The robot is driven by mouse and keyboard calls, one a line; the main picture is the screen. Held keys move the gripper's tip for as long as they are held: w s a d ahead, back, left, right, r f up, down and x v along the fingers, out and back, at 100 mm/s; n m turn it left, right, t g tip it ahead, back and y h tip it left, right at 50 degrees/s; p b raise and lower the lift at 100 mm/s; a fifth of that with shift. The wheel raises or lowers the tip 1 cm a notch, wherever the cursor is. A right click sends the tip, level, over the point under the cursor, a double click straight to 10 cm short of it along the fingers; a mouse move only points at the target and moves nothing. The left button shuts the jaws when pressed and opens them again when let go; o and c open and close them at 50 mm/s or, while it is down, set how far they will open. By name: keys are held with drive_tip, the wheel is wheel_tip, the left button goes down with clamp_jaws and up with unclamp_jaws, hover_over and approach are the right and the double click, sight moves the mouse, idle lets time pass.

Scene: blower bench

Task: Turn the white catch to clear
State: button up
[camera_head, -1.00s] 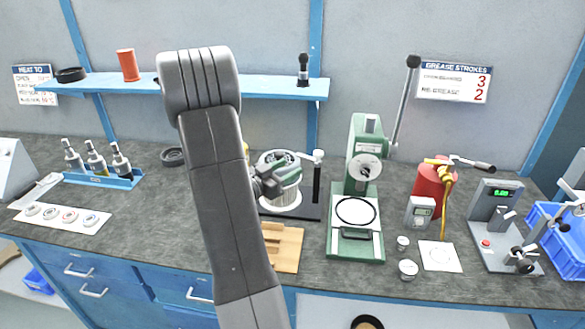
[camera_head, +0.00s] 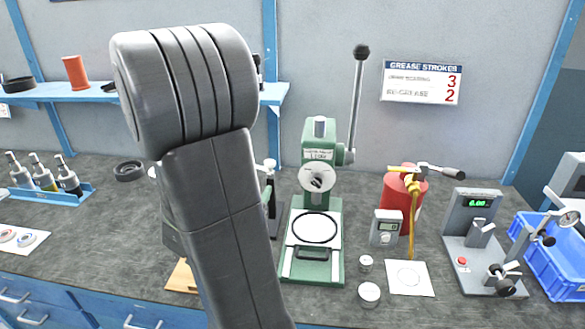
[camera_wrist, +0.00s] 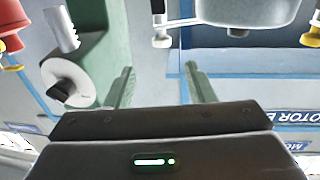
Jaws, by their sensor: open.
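The white catch (camera_head: 270,163) shows just right of my arm in the head view, at the top of a dark post (camera_head: 274,220). In the wrist view the scene is upside down, and the white catch (camera_wrist: 162,41) appears ahead of the fingertips, near the grey round housing (camera_wrist: 245,12). My gripper (camera_wrist: 158,68) is open, its two green fingers apart with nothing between them. The catch lies beyond the fingertips, apart from them. My arm hides most of the blower and my gripper in the head view.
The green press (camera_head: 316,215) with its raised lever stands right of the post; its dial (camera_wrist: 68,82) is close beside the left finger. A red grease can (camera_head: 399,200), meter (camera_head: 385,227) and grey tester (camera_head: 478,240) stand farther right. Bare bench (camera_head: 110,225) lies left.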

sight(268, 167)
drive_tip(key=p+x, duration=0.1)
drive_tip(key=x, duration=1.2)
drive_tip(key=shift+w+p, duration=0.3)
drive_tip(key=shift+p, duration=0.1)
drive_tip(key=shift+a, duration=0.1)
clamp_jaws()
